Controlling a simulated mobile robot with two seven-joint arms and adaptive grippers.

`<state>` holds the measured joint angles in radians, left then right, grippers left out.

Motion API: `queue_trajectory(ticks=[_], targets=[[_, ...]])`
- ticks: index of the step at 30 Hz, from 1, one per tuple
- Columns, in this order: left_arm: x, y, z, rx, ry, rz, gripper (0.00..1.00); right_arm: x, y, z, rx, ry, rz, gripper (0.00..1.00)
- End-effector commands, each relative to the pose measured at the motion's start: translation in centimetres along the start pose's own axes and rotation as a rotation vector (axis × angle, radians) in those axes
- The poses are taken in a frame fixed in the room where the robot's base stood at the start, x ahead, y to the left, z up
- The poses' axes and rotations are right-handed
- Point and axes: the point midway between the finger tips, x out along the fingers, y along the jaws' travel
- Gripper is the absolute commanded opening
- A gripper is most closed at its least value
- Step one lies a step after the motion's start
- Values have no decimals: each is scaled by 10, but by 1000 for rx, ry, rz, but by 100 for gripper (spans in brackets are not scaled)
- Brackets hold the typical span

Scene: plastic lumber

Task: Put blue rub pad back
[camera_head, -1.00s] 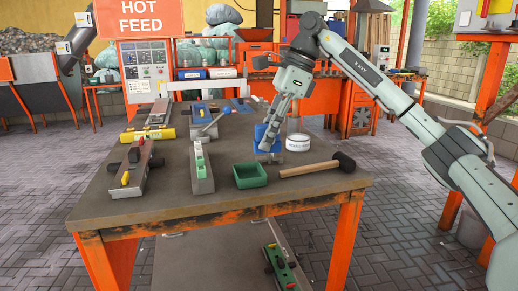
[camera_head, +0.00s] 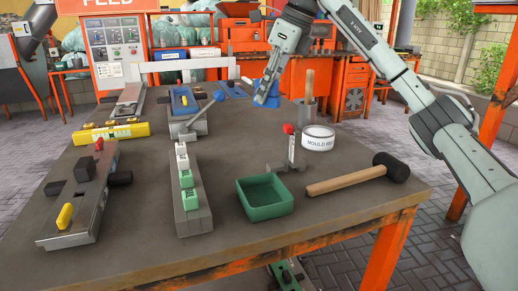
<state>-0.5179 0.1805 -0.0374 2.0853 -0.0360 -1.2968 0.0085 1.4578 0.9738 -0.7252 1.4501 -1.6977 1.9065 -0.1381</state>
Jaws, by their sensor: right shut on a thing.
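The blue rub pad (camera_head: 266,97) is in my right gripper (camera_head: 272,78), which is shut on it. It shows as a blue shape at the fingertips, towards the back of the table (camera_head: 236,238). It looks held above the tabletop, but its exact height cannot be told. An open green tray (camera_head: 266,212) sits near the front of the table, nearer the camera than the pad; no pad shows in it. My left gripper is not in view.
A white tin (camera_head: 318,143) and a red-knobbed clamp (camera_head: 290,150) stand behind the tray. A mallet (camera_head: 345,180) lies to its right. A long grey mould (camera_head: 193,215) lies left of it. A blue-topped vise-like piece (camera_head: 184,105) stands further back.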

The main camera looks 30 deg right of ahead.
Motion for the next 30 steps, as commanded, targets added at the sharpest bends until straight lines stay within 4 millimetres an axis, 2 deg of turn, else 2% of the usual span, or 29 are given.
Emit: queue_trajectory(ticks=[9,17,22,30], targets=[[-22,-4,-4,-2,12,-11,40,49,0,-22,0,5,2,0],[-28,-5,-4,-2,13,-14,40,70,0,-30,0,3,1,0],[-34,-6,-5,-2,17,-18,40,92,1,-40,0,5,2,0],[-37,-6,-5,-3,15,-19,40,95,1,-40,-1,1,1,0]])
